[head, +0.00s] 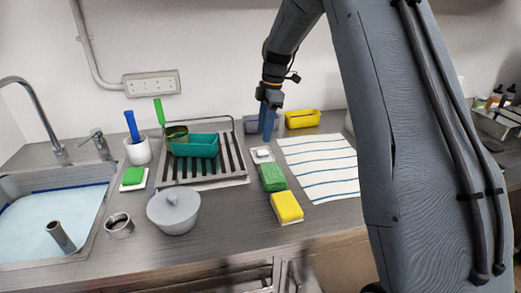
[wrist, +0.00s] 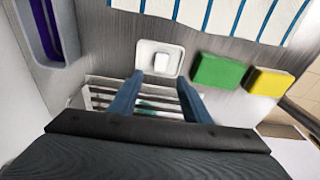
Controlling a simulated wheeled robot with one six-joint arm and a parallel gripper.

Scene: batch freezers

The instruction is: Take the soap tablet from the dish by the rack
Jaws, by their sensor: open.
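The soap tablet (wrist: 161,62) is a small white block lying in a white dish (wrist: 145,54). In the head view the tablet (head: 263,153) and the dish (head: 256,160) sit on the counter just right of the dark-slatted rack (head: 238,180). My gripper (head: 268,136) has blue fingers pointing down and hangs above the counter behind the dish. In the wrist view my gripper (wrist: 161,86) is open and empty. Its fingertips are spread wider than the tablet and appear below it in the picture, apart from it. The rack's slats (wrist: 104,96) show behind the fingers.
A green sponge (head: 272,178) and a yellow sponge (head: 287,207) lie near the dish. A striped towel (head: 325,170) is to the right. A teal tub (head: 195,146) stands on the rack. A grey tub (head: 252,124) and yellow tub (head: 302,119) stand behind. A lidded pot (head: 174,212) is in front.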

